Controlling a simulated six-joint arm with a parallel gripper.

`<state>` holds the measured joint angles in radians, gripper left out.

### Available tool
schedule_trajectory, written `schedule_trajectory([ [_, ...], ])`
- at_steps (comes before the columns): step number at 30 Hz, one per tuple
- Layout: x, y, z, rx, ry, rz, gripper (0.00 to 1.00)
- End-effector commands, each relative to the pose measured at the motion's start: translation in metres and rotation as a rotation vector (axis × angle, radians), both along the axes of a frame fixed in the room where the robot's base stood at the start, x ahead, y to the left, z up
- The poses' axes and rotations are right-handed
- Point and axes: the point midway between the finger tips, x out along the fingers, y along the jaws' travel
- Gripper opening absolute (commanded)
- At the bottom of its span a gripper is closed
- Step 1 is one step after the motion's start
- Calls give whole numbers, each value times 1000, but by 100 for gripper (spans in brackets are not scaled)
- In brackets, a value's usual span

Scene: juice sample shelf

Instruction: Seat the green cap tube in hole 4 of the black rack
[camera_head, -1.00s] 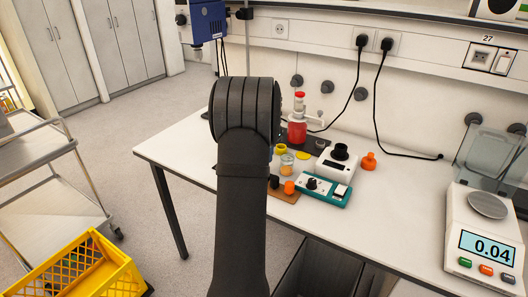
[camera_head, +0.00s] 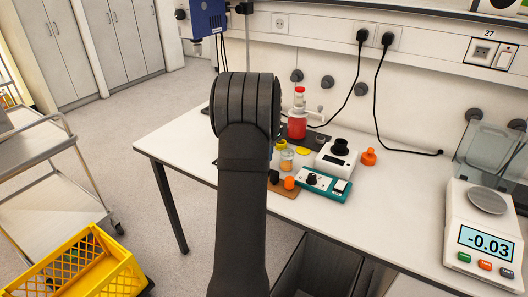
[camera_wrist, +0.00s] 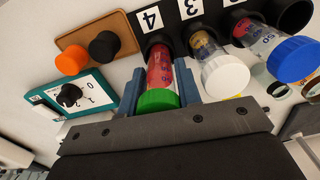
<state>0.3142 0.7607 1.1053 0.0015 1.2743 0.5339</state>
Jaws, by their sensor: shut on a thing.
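The green cap tube (camera_wrist: 160,72) holds red contents and shows in the wrist view with its green cap (camera_wrist: 158,99) towards me. My gripper (camera_wrist: 157,86) is shut on it, with one blue-grey finger on each side. The tube's far end is at hole 4 of the black rack (camera_wrist: 173,15), beside the label 4. It looks to be inside the opening, but I cannot tell how deep. A white cap tube (camera_wrist: 222,72) and a blue cap tube (camera_wrist: 290,55) stand in rack holes to the right. In the head view my arm hides the gripper, tube and rack.
A brown block (camera_wrist: 85,35) with orange and black caps and a teal device (camera_wrist: 50,100) with a dial lie left of the rack. In the head view, a red bottle (camera_head: 297,127) and white instrument (camera_head: 336,160) stand nearby. A balance (camera_head: 484,235) stands far right.

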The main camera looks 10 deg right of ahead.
Motion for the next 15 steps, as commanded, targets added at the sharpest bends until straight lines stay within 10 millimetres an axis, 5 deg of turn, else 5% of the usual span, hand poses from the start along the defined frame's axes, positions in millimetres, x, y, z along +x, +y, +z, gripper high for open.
schedule_trajectory([
  [15,0,0,-6,0,0,0,5],
])
